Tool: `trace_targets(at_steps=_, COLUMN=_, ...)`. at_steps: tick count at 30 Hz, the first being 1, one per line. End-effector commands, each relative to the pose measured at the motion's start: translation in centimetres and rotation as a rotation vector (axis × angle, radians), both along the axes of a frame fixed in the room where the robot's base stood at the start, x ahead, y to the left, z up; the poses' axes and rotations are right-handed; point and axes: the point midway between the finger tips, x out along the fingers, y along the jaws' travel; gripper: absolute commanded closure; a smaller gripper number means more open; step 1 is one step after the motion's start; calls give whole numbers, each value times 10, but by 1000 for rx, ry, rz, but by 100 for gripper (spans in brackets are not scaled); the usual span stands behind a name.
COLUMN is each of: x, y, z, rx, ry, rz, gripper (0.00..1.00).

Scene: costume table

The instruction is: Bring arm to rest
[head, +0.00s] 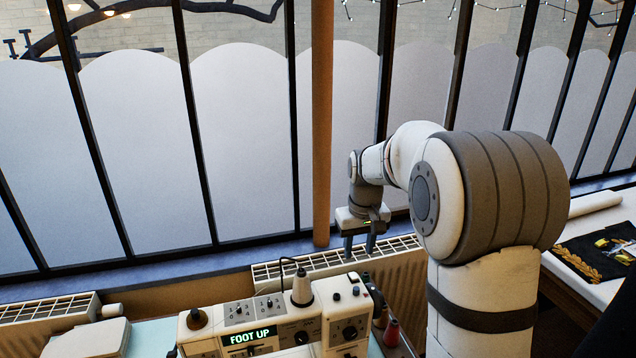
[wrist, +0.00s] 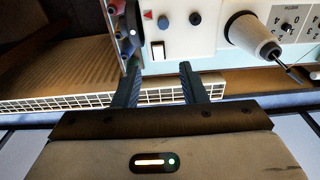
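My arm (head: 505,190) rises at the right of the head view and bends over toward the window. My gripper (head: 359,249) points down above the radiator, behind the sewing machine. In the wrist view my gripper (wrist: 158,76) has its two dark fingers apart with nothing held between them. The fingers reach toward the back edge of the machine, and I cannot tell how close they are to it.
A sewing machine (head: 268,312) with a lit "FOOT UP" display stands in front, with a thread cone (head: 302,288) on top. Thread spools (head: 391,333) stand at its right. A radiator (head: 400,268) lies below the windows. A table (head: 598,222) with dark embroidered cloth is at right.

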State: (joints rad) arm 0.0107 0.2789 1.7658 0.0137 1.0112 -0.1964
Motion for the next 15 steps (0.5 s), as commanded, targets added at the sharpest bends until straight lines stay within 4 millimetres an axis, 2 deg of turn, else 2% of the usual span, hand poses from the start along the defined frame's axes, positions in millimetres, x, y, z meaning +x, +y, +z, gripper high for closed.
trace_targets(at_steps=1, x=-15, y=1, z=10, rx=0, ry=-16, rz=-8, gripper=62)
trace_targets(at_steps=6, x=-74, y=2, z=33, rx=1, ry=-62, rz=-45, gripper=62)
trace_targets(at_steps=11, x=-131, y=2, z=43, rx=3, ry=-105, rz=-79, gripper=62)
trace_targets(at_steps=15, x=-181, y=3, z=43, rx=8, ry=-142, rz=-108, gripper=62)
